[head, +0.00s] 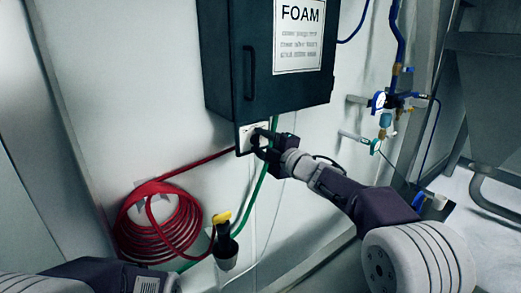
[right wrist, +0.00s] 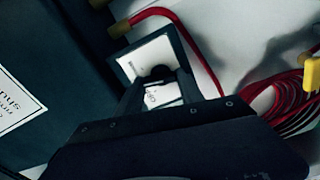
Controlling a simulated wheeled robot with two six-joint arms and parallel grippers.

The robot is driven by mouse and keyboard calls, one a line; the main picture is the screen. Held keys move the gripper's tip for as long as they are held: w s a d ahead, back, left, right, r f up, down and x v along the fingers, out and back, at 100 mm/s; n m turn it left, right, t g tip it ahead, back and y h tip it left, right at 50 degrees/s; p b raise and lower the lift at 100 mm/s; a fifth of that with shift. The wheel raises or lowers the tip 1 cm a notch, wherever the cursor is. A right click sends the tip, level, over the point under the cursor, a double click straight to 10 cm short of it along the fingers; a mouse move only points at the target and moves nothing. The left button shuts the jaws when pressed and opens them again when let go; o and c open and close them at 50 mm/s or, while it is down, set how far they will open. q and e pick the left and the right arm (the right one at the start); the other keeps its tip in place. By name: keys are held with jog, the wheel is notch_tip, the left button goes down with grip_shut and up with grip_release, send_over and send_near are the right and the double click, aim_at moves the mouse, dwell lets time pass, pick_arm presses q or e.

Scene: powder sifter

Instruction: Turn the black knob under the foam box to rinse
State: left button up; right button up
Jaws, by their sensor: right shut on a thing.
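The dark foam box (head: 226,62) hangs on the wall at upper centre in the head view, with a white FOAM label (head: 299,35). Under its lower left corner is a small white dial plate (head: 245,130) with the black knob (head: 255,139). My right gripper (head: 262,141) reaches in from the right and is shut on the knob. In the right wrist view, the knob (right wrist: 157,76) sits between the jaws in front of the white plate (right wrist: 147,55). The knob's pointer and setting cannot be read. My left gripper is out of view; only its arm shows at lower left.
A coiled red hose (head: 160,222) hangs at left, running up to the box. A spray nozzle with a yellow top (head: 224,245) hangs below the knob. A green hose (head: 257,185) runs down beside my gripper. Pipes and blue valves (head: 385,103) stand at right.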

jog(key=shift+f+n+b, duration=0.25)
jog(key=shift+n+b, duration=0.4)
jog(key=shift+n, duration=0.45)
jog(key=shift+a, duration=0.1)
jog(key=o, duration=1.4)
jog(key=shift+s, duration=0.1)
jog(key=shift+s+r, duration=0.1)
jog(key=shift+r, duration=0.05)
jog(key=shift+s, duration=0.1)
jog(key=b+v, duration=0.3)
jog(key=v, duration=0.6)
